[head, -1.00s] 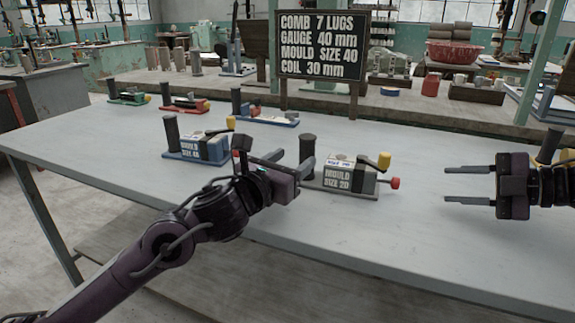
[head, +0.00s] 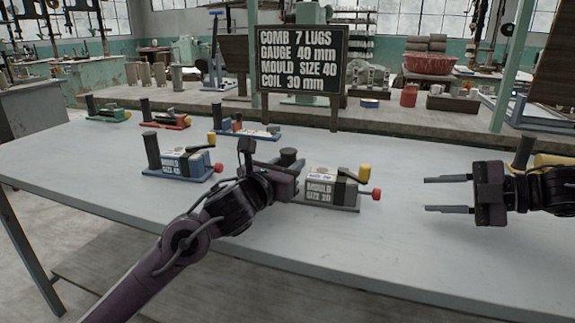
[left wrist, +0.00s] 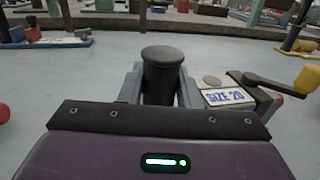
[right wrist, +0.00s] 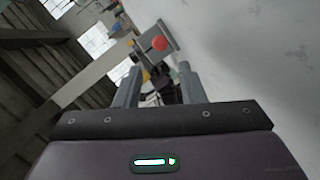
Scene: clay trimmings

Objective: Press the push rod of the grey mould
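The grey mould (head: 320,190), labelled "MOULD SIZE 20", stands on the table. It has a black post (left wrist: 162,75) at its left, a yellow-handled crank (head: 364,172) on top and a red-knobbed push rod (head: 376,194) out of its right side. My left gripper (left wrist: 162,92) has its fingers on both sides of the post and looks shut on it; the post hides part of the fingers. My right gripper (head: 428,194) is open and empty, right of the red knob and apart from it. The knob also shows beyond its fingers in the right wrist view (right wrist: 159,43).
A blue mould labelled size 40 (head: 180,164) stands to the left. Green (head: 108,115), red (head: 165,120) and blue (head: 245,131) tools stand behind it. A sign (head: 301,58) stands at the back. The front of the table (head: 400,255) is clear.

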